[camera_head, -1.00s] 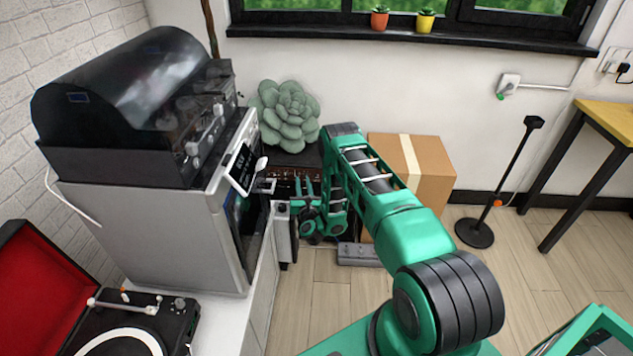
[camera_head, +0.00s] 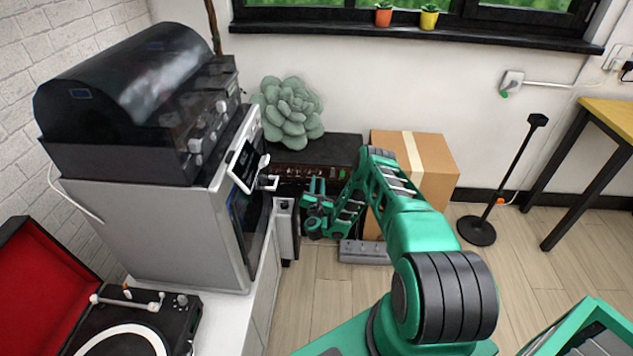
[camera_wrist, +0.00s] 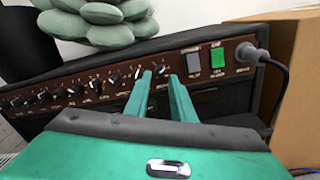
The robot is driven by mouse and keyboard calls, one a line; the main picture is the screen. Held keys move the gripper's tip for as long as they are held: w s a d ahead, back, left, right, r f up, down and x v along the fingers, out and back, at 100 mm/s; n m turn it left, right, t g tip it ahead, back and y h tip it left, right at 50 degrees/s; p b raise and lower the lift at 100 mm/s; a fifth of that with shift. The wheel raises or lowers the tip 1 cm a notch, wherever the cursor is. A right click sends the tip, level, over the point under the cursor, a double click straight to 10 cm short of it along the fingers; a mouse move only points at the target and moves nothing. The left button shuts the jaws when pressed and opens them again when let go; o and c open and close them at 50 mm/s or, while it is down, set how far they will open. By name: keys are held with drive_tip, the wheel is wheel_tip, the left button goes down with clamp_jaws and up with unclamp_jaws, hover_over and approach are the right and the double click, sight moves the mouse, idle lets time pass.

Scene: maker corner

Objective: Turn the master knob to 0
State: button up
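The amplifier (camera_head: 345,150) is a black box with a brown control panel, low behind the silver machine; the wrist view shows its panel (camera_wrist: 226,66) close up. A row of small dark knobs with white pointers runs along it. The rightmost knob (camera_wrist: 161,71) is seen between my finger tips; its label is too small to read, so I cannot tell for sure that it is the master knob. My gripper (camera_wrist: 157,75) is open, its two green fingers pointing at the panel either side of that knob. I cannot tell whether they touch it. The gripper also shows in the head view (camera_head: 317,184).
A grey-green succulent (camera_head: 287,110) sits on the amplifier. A cardboard box (camera_head: 435,165) stands to its right. A green switch (camera_wrist: 217,58) and a plugged cable (camera_wrist: 265,55) are right of the knobs. The silver machine (camera_head: 165,235) closes off the left.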

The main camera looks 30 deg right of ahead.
sight(318, 173)
drive_tip(key=shift+x, duration=1.4)
clamp_jaws()
drive_tip(key=shift+s, duration=0.1)
